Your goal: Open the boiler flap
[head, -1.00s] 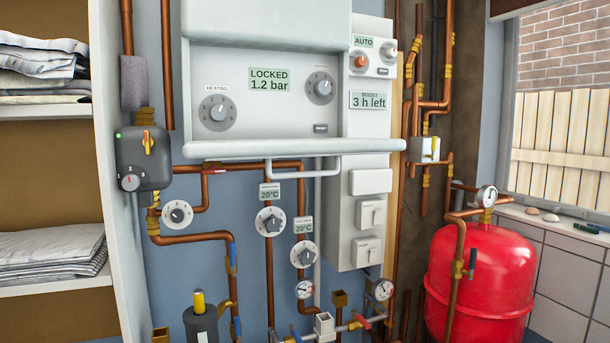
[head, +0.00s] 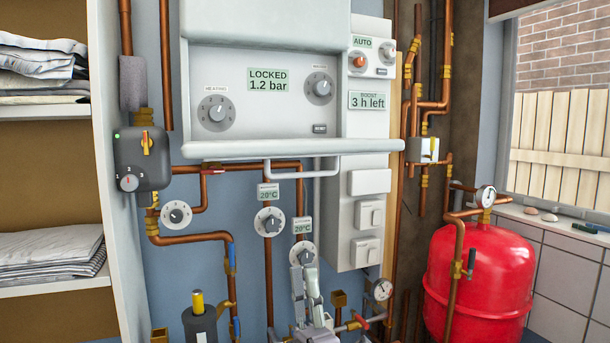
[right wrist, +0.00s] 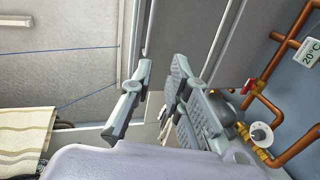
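The white boiler (head: 265,22) hangs on the wall in the head view. Its control panel is exposed, with two dials and a display reading LOCKED 1.2 bar. A white flap (head: 230,150) sticks out like a ledge below the panel, seen nearly edge-on. A pale bar handle (head: 302,174) hangs under it. My right gripper (head: 302,268) is at the bottom centre, below the handle and apart from it, in front of the lower dial. In the right wrist view my right gripper (right wrist: 161,65) shows a gap between its fingers, with nothing held. My left gripper is not in view.
Copper pipes, valves and gauges (head: 382,290) surround the space below the boiler. A red tank (head: 478,275) stands at the right, a shelf with folded cloth (head: 50,245) at the left. A grey control box (head: 142,160) is left of the boiler.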

